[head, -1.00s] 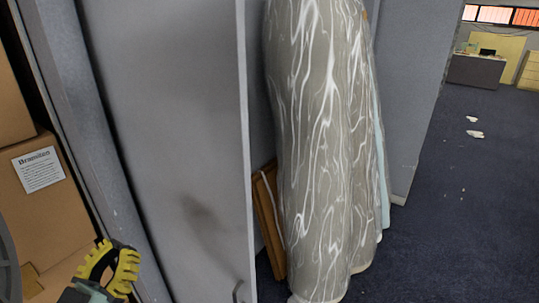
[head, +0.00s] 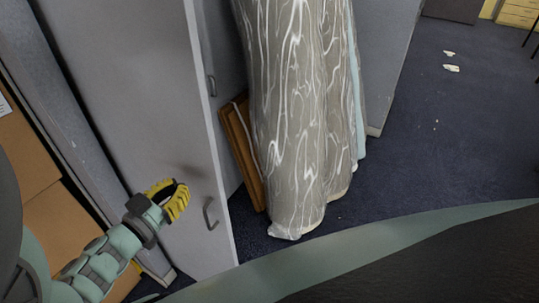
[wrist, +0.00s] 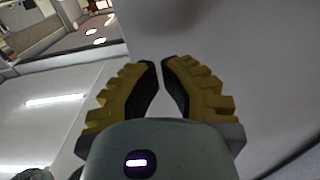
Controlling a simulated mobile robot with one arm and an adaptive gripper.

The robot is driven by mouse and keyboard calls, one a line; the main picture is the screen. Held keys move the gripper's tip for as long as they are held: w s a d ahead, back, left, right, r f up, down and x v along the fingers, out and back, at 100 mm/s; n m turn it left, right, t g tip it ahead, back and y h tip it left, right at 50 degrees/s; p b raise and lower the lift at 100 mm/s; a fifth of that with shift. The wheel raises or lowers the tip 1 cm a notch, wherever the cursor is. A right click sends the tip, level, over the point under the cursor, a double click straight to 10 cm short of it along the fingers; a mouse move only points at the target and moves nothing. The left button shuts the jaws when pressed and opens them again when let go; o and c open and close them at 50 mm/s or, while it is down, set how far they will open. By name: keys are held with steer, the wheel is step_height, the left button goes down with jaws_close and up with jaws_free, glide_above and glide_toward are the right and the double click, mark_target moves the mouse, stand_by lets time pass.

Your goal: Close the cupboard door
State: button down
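The grey cupboard door (head: 130,90) stands open in the head view, its free edge toward the right and a small handle (head: 209,213) low near that edge. The cupboard's frame (head: 60,110) runs down at left, with cardboard boxes (head: 50,215) behind it. My gripper (head: 184,188) has yellow ribbed fingers and is in front of the door's lower part, left of the handle. I cannot tell whether it touches the door. In the wrist view my gripper (wrist: 161,62) has its fingertips almost together with nothing between them.
A tall marbled grey roll (head: 295,110) leans just right of the door, with a brown wooden board (head: 243,150) beside it. Another grey panel (head: 385,60) stands behind. Dark blue carpet (head: 430,150) is mostly open at right, with white scraps (head: 451,68).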

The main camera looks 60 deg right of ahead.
mark_target(201, 168)
steer(key=d, duration=0.2)
steer(key=d+p, duration=0.1)
steer(key=d, duration=0.1)
steer(key=shift+w+d+r+p, duration=0.1)
steer(key=shift+d+r+p, duration=0.1)
steer(key=shift+d+p, duration=0.15)
steer(key=shift+w+d+f, duration=0.1)
steer(key=shift+d+f, duration=0.05)
steer(key=shift+d, duration=0.75)
